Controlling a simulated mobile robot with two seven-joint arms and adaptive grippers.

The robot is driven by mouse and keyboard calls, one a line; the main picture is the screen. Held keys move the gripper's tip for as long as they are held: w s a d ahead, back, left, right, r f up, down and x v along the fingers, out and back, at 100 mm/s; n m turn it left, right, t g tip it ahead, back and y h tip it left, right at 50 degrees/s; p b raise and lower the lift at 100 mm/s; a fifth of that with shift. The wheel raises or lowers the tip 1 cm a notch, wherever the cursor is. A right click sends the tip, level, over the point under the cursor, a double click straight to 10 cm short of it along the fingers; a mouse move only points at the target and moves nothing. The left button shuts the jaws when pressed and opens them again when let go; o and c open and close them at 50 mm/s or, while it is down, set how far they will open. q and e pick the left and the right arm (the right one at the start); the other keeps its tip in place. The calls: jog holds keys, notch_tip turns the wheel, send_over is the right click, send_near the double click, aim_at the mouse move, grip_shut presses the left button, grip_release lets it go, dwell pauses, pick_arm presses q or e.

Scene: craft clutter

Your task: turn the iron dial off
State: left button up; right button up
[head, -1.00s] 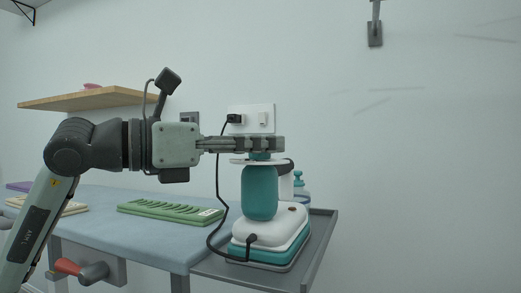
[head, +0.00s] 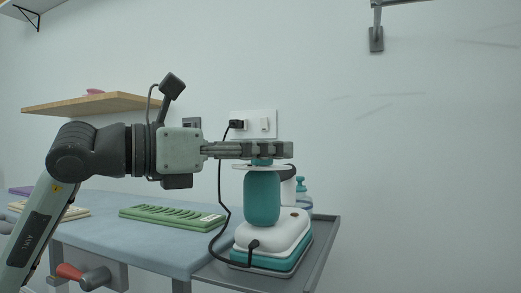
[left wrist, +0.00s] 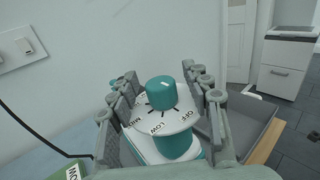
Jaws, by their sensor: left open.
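The iron (head: 272,236) is white and teal, with a teal cylinder (head: 262,197) and a white dial plate (head: 250,167) on top. In the left wrist view, the teal dial knob (left wrist: 161,93) sits on the white plate (left wrist: 172,127), which reads LOW and OFF; a third label at left is partly hidden. The knob has a small light mark on its far right edge. My left gripper (head: 278,150) is open at the knob's height. In the left wrist view its fingers (left wrist: 163,82) stand on either side of the knob, with gaps visible. My right gripper is not in view.
The iron stands on a grey tray (head: 328,240) at the table's right end. A black cord (head: 220,195) runs from it to the wall outlet (head: 253,124). A spray-type bottle (head: 301,193) stands behind. A green board (head: 170,217) lies on the blue table (head: 115,226).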

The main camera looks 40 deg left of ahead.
pick_arm(q)
jog(key=v, duration=1.2)
jog(key=shift+r, duration=0.1)
